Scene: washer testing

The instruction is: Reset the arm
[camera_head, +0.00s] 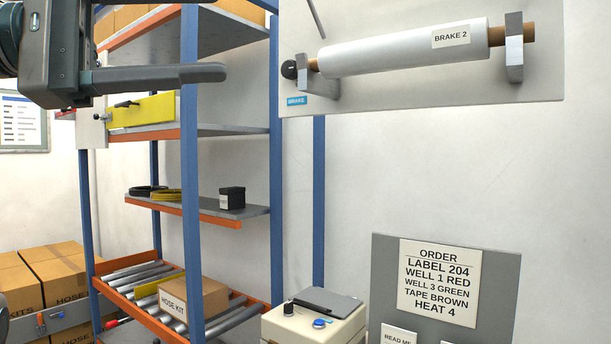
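My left gripper (200,73) is at the upper left, in front of the shelf rack. It is dark grey, and one long finger points right across the picture. I cannot make out a second finger apart from it, so whether it is open or shut does not show. No object shows held at its fingertip. My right gripper is not in view.
A blue-and-orange rack (190,215) holds a black box (231,198), coiled rings (165,194) and a HOSE KIT carton (188,300). A BRAKE 2 roll (400,50) hangs upper right. A beige machine (315,320) and ORDER board (385,285) stand below.

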